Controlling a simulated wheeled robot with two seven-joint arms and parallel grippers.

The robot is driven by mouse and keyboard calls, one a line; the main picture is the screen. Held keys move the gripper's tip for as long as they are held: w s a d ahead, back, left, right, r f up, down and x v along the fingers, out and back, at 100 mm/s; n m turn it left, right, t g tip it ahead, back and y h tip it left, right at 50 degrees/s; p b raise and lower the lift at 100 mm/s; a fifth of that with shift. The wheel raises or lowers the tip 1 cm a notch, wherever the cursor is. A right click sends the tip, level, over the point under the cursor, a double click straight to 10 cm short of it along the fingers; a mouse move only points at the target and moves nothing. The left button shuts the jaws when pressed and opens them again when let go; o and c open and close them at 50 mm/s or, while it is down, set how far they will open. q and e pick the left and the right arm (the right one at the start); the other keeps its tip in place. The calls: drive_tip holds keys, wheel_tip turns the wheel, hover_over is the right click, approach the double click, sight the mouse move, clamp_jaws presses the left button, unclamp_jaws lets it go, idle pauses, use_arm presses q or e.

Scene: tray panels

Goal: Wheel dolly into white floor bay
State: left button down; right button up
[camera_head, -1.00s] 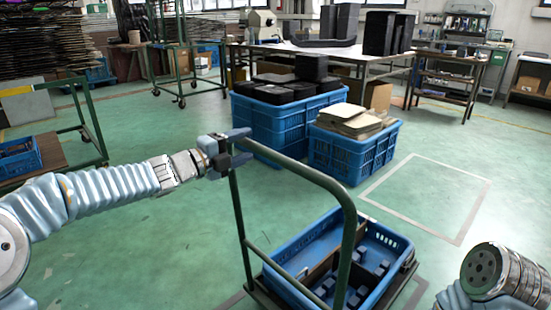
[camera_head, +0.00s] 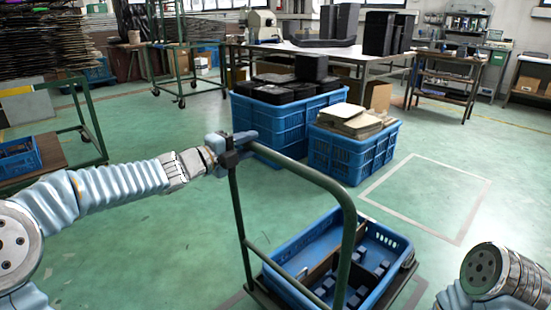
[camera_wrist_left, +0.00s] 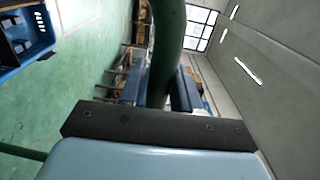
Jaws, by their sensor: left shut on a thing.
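The dolly has a green tube handle (camera_head: 300,172) and a low deck (camera_head: 408,275). A blue crate (camera_head: 398,243) with dividers and several small blue blocks rides on the deck. The white floor bay (camera_head: 460,241) is a white outline on the green floor, right of and beyond the dolly; it is empty. My left gripper (camera_head: 240,147) is shut on the handle's upper left corner. In the left wrist view the green tube (camera_wrist_left: 167,50) runs between the fingers. My right arm shows at the lower right; its gripper is out of frame.
Blue bins with black parts (camera_head: 275,125) and with cardboard (camera_head: 352,155) stand just left of the bay. A worktable (camera_head: 375,57) and a shelf cart (camera_head: 445,85) are behind. A green trolley (camera_head: 85,125) stands at left. Floor between dolly and bay is clear.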

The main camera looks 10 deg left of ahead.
use_arm(q)
drive_tip(key=p+x, duration=0.4)
drive_tip(key=x, duration=1.2)
drive_tip(key=shift+w+a, duration=0.2)
drive_tip(key=shift+a, duration=0.1)
use_arm(e)
wheel_tip(320, 180, up, 4)
drive_tip(key=shift+r, duration=0.15)
